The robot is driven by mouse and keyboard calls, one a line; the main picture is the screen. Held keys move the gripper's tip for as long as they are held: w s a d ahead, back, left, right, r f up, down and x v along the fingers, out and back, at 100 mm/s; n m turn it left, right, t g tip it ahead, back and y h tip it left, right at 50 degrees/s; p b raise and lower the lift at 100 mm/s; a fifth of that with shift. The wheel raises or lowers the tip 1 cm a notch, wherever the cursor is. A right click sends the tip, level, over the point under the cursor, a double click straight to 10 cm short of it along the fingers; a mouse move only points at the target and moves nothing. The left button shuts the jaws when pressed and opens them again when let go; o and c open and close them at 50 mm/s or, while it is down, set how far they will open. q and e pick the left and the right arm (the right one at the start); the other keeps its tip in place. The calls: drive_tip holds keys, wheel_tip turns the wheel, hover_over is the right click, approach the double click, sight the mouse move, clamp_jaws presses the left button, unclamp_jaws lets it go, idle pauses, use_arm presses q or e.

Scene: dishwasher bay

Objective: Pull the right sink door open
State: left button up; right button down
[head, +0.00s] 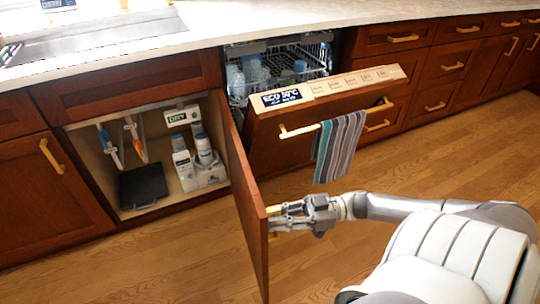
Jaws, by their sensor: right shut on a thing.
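The right sink door (246,195) is a dark reddish wood panel hinged at the right side of the sink cabinet. It stands swung well out from the cabinet front, seen nearly edge-on. My right gripper (276,216) is at the door's outer face near its free edge, shut on the door's handle. Only small yellowish bits of the handle (273,209) show around the fingers; the rest is hidden. My left gripper is not in view.
The open sink cabinet (130,208) holds white bottles, hanging brushes and a black tray (142,186). The dishwasher door (290,135) is partly lowered close to the sink door's right, with a striped towel (339,147) on its handle. The left sink door (48,195) is closed. Wooden floor is clear in front.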

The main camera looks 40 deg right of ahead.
drive_tip(key=shift+s+d+f, duration=0.15)
drive_tip(key=shift+d, duration=0.1)
drive_tip(key=c, duration=1.4)
unclamp_jaws()
drive_tip(key=shift+c, duration=0.2)
drive_tip(key=v, duration=1.2)
